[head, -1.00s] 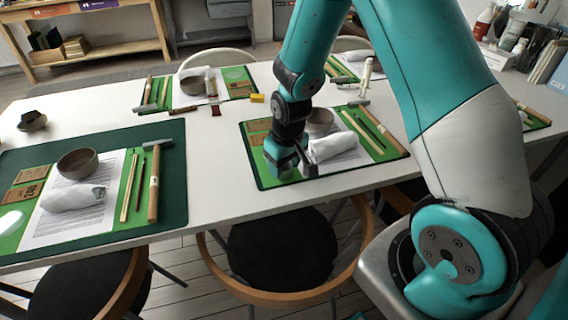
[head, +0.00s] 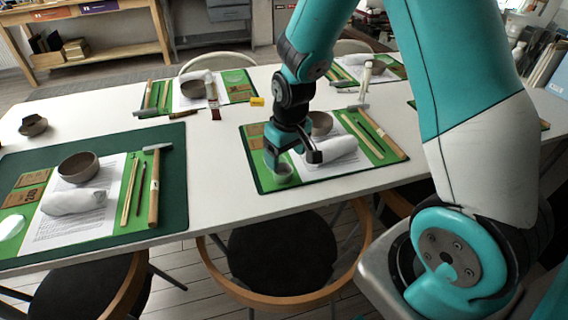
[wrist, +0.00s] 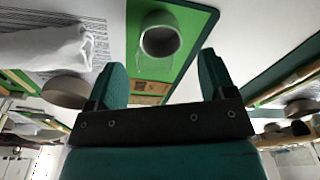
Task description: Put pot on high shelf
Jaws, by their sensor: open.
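A small glass-like pot (wrist: 160,42) with a grey rim stands on the green mat (wrist: 193,22). In the head view the pot (head: 281,174) is at the mat's front left corner, partly behind my gripper. My gripper (head: 291,156) is open and empty above this corner. In the wrist view the pot lies ahead of my gripper (wrist: 163,72), roughly between the lines of the two fingers, apart from both. I cannot tell for sure which shelf is the high one; a wooden shelf unit (head: 95,55) stands at the back left.
On the same mat are a bowl (head: 320,123), a white wrapped bundle (head: 331,149) and wooden tools (head: 378,140). Similar settings cover the white table (head: 215,180). A dark broken-looking bowl (head: 33,125) sits at left. Chairs (head: 283,255) stand along the front edge.

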